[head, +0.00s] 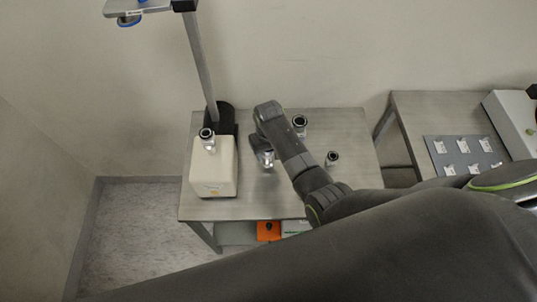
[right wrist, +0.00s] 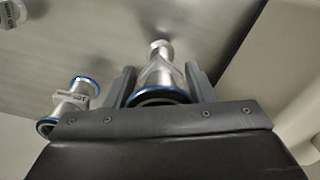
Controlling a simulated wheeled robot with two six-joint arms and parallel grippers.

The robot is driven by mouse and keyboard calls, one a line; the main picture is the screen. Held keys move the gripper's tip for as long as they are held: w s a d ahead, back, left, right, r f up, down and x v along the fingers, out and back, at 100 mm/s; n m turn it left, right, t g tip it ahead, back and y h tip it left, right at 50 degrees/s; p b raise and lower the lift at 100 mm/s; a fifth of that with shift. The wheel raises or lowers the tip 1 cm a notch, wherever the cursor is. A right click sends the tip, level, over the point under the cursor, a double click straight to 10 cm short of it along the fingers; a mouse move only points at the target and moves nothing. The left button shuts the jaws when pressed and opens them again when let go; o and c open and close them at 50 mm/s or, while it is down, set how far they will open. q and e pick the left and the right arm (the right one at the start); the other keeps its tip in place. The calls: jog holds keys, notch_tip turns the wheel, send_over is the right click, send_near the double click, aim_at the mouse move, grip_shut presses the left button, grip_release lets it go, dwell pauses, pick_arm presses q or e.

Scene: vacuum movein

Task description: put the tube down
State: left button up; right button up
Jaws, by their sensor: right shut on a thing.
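My right gripper (head: 264,154) is over the grey table (head: 235,208), just right of the white box. It is shut on a metal tube (head: 268,159), partly hidden by the gripper in the head view. In the right wrist view the gripper (right wrist: 160,82) has a finger on each side of the silver tube (right wrist: 158,72), which has a blue ring and dark opening at its near end. The tube's far end points at the grey tabletop; I cannot tell whether it touches. My left gripper is not in view.
Two other metal tubes (head: 300,125) (head: 332,158) stand on the table behind and right of my gripper. A fitting (head: 208,141) sits on the white box (head: 214,172). A post (head: 201,65) rises behind the box. A second table (head: 400,108) with a grey panel stands right.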

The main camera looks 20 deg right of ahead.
jog(key=shift+f, duration=1.05)
jog(key=shift+f, duration=0.15)
jog(key=o, duration=1)
jog(key=shift+o, duration=0.2)
notch_tip(320, 180, up, 12)
jog(key=shift+s+r, duration=0.1)
jog(key=shift+r, duration=0.1)
